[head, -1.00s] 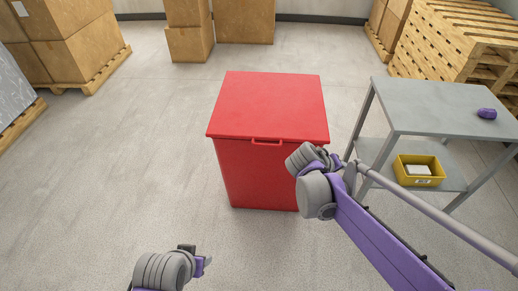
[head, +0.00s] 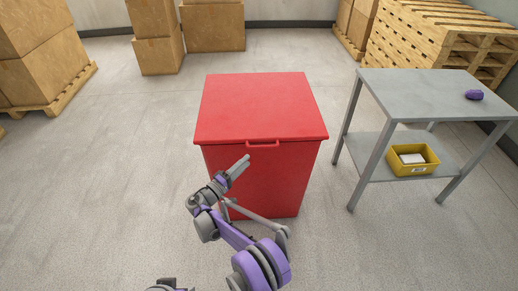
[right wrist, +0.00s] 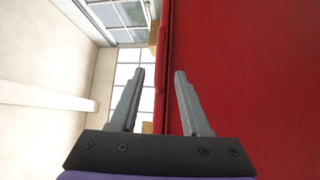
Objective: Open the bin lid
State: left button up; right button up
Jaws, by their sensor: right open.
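The red bin (head: 270,180) stands in the middle of the floor, its flat red lid (head: 255,105) closed. A small red bar handle (head: 263,143) sits at the lid's front edge. My right gripper (head: 243,165) is open and empty, just in front of the bin, a little below and left of the handle. In the right wrist view, its two grey fingers (right wrist: 158,75) are spread, with a red bar, likely the handle (right wrist: 160,60), showing between them. I cannot tell any contact. Only a bit of my left arm shows at the bottom edge; its fingers are out of view.
A grey table (head: 430,95) stands right of the bin, with a purple object (head: 474,95) on top and a yellow bin (head: 414,168) on its lower shelf. Boxes (head: 155,55) and stacked pallets (head: 440,40) stand behind. Floor left of the red bin is clear.

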aim_at(263, 147)
jog(key=x, duration=1)
jog(key=shift+w+d+b, duration=0.15)
jog(key=shift+d+b, duration=0.15)
jog(key=shift+b, duration=0.05)
grip_shut()
dwell(0.9)
